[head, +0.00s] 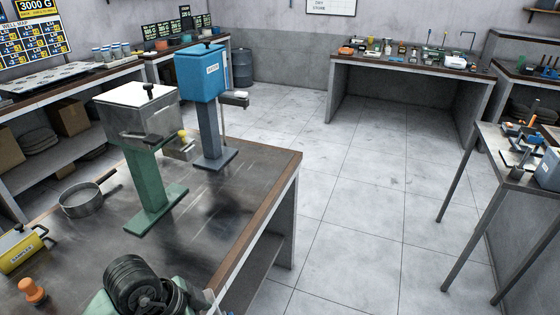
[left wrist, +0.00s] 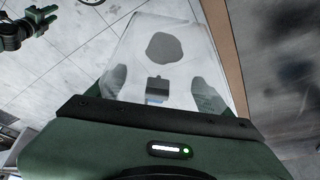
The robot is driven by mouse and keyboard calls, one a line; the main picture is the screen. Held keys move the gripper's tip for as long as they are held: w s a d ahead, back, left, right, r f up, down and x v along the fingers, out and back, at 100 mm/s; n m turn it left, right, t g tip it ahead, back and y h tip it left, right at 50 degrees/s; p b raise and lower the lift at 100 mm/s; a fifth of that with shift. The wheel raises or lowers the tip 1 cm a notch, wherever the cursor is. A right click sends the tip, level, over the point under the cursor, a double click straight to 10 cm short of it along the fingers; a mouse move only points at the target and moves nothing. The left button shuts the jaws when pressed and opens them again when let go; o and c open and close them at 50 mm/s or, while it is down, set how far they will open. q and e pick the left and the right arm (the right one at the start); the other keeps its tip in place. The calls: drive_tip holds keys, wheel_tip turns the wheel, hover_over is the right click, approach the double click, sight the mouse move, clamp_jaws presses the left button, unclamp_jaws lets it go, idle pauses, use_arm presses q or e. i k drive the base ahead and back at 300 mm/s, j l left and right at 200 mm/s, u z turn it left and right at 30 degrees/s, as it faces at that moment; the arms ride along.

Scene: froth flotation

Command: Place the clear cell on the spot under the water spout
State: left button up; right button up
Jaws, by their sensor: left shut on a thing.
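In the left wrist view my left gripper (left wrist: 160,95) is shut on the clear cell (left wrist: 165,38), a see-through tapered box. A finger shows on each side through its clear wall. In the head view neither the cell nor my left fingertips can be made out. A dark green jointed part at the wrist view's upper left looks like my right gripper (left wrist: 45,22); its jaws are too small to read. I cannot make out the water spout or its spot for certain.
A cluttered table (head: 400,62) stands behind. The floor between is clear.

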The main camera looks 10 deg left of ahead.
sight(250, 166)
drive_tip(key=i+l+z, duration=0.1)
drive_tip(key=i+l, duration=0.15)
drive_tip(key=i, duration=0.15)
drive_tip(key=i+l+z, duration=0.1)
drive_tip(key=i+l, duration=0.15)
drive_tip(key=i, duration=0.2)
drive_tip(key=i+l, duration=0.2)
drive_tip(key=i, duration=0.2)
drive_tip(key=i+l+z, duration=0.15)
drive_tip(key=i, duration=0.3)
drive_tip(key=i+u, duration=0.3)
drive_tip(key=u, duration=0.15)
drive_tip(key=i+l+u, duration=0.15)
drive_tip(key=i+u, duration=0.15)
drive_tip(key=u, duration=0.15)
drive_tip(key=i+l+u, duration=0.2)
drive_tip(key=u, duration=0.2)
drive_tip(key=i+l+u, duration=0.3)
drive_tip(key=u, duration=0.15)
drive_tip(key=i+l+u, duration=0.25)
drive_tip(key=u, duration=0.15)
drive_tip(key=i+l+u, duration=0.2)
drive_tip(key=u, duration=0.2)
drive_tip(key=i+l+u, duration=0.15)
drive_tip(key=l+u, duration=0.2)
drive_tip(key=l, duration=0.1)
